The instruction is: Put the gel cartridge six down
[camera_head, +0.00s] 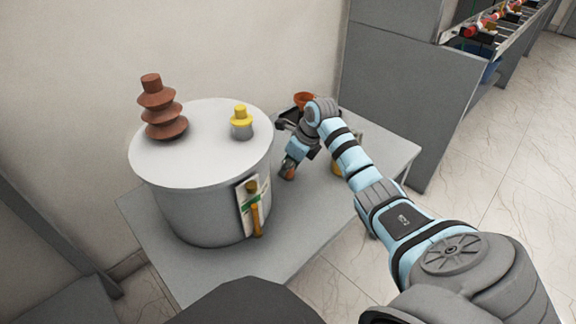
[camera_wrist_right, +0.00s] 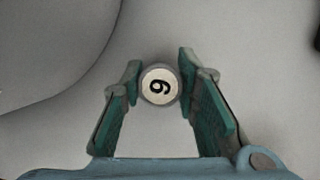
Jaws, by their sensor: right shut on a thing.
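The gel cartridge six (camera_wrist_right: 160,86) shows end-on in the right wrist view, a round pale cap with a black digit that could read 6 or 9. It sits between the two green-padded fingers of my right gripper (camera_wrist_right: 158,88), which is shut on it. In the head view my right gripper (camera_head: 288,172) points down beside the right side of the grey drum. A small orange-brown patch shows at its tip; I cannot tell if that is the cartridge. Whether the cartridge touches the table is unclear. My left gripper is not in view.
The grey drum (camera_head: 195,200) fills the left of the grey table (camera_head: 240,270). On it stand a brown ribbed bushing (camera_head: 164,125) and a yellow-topped piece (camera_head: 241,120). An orange pot (camera_head: 304,101) stands behind my arm. A yellow object (camera_head: 338,166) is partly hidden by my arm.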

